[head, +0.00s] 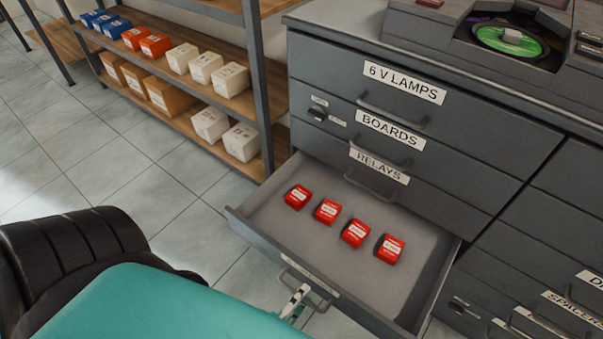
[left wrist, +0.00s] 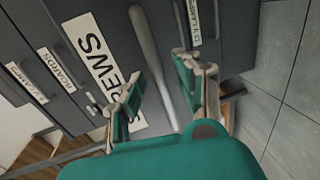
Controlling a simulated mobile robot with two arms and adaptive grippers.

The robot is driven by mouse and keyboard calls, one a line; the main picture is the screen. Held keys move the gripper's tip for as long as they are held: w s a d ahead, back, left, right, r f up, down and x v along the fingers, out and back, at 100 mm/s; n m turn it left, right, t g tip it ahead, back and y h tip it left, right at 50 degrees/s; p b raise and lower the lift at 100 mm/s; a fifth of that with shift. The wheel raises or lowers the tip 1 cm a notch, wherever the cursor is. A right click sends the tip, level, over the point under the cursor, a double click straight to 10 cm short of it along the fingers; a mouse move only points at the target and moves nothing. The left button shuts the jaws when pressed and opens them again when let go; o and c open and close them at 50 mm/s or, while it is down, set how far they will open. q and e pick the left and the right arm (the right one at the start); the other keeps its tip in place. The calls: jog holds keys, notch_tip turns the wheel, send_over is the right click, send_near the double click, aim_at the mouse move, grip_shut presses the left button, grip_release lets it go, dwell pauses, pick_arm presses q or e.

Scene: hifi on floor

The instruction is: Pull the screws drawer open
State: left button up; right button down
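The screws drawer (head: 262,215) of the grey cabinet stands pulled out below the RELAYS drawer, with several red boxes (head: 355,233) inside. Its front label is too steep to read in the head view. In the left wrist view the big label (left wrist: 100,60), partly hidden, reads "...EWS", beside the bar handle (left wrist: 148,50). My left gripper (head: 295,300) is at the handle on the drawer's front. In the left wrist view my left gripper (left wrist: 158,98) has its fingers apart on either side of the bar, with gaps showing. My right gripper is not in view.
Closed drawers labelled 6 V LAMPS (head: 350,80), BOARDS (head: 340,128) and RELAYS (head: 430,190) are above. More closed drawers (head: 550,250) are at the right. A shelf rack (head: 262,90) with boxes stands at the back left. Tiled floor (head: 110,160) is clear at left.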

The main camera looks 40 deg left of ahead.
pick_arm(q)
jog(key=v, duration=1.1)
jog(key=shift+s, duration=0.2)
